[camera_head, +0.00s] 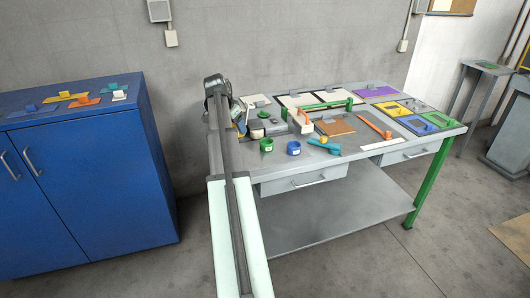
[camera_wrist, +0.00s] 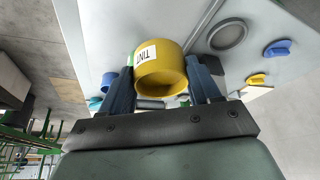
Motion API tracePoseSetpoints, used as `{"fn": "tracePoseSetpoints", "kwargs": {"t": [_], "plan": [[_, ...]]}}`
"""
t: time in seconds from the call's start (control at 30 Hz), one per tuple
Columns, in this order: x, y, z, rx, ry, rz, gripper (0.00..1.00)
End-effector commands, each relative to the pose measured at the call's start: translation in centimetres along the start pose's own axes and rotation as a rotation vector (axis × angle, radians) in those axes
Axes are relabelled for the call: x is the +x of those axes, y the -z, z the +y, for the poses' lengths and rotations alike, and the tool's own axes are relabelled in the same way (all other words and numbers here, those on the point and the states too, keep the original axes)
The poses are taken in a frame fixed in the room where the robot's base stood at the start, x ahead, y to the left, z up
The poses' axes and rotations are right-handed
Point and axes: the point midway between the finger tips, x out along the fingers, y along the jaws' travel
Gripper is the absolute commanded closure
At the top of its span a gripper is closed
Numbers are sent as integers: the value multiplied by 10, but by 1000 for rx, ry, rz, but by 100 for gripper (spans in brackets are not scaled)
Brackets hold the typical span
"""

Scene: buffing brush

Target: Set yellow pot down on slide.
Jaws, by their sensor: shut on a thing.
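The yellow pot (camera_wrist: 160,72), with a white "TINT" label, is between the two dark fingers of my gripper (camera_wrist: 163,80) in the wrist view. My gripper is shut on it. I cannot tell for sure which thing is the slide. A pale grey surface with a round dark-rimmed disc (camera_wrist: 228,36) lies beside the pot in the wrist view. Whether the pot touches that surface is unclear.
The grey workbench (camera_head: 285,172) holds a green pot (camera_head: 266,145), a blue pot (camera_head: 293,148), a teal brush-like tool (camera_head: 325,146), a brown board (camera_head: 334,126) and several coloured plates to the right. A blue cabinet (camera_head: 90,190) stands at left.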

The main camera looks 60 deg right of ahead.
Motion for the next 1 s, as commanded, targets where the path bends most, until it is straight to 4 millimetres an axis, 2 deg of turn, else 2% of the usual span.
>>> {"fn": "tracePoseSetpoints", "kwargs": {"t": [0.17, 0.37, 0.7, 1.0], "plan": [[0, -2, 4, 116, -48, 0, 71], [6, -6, 5, 160, -67, 0, 71], [51, -25, 6, 159, -67, -1, 71], [72, -33, 6, 160, -67, -1, 71]]}}
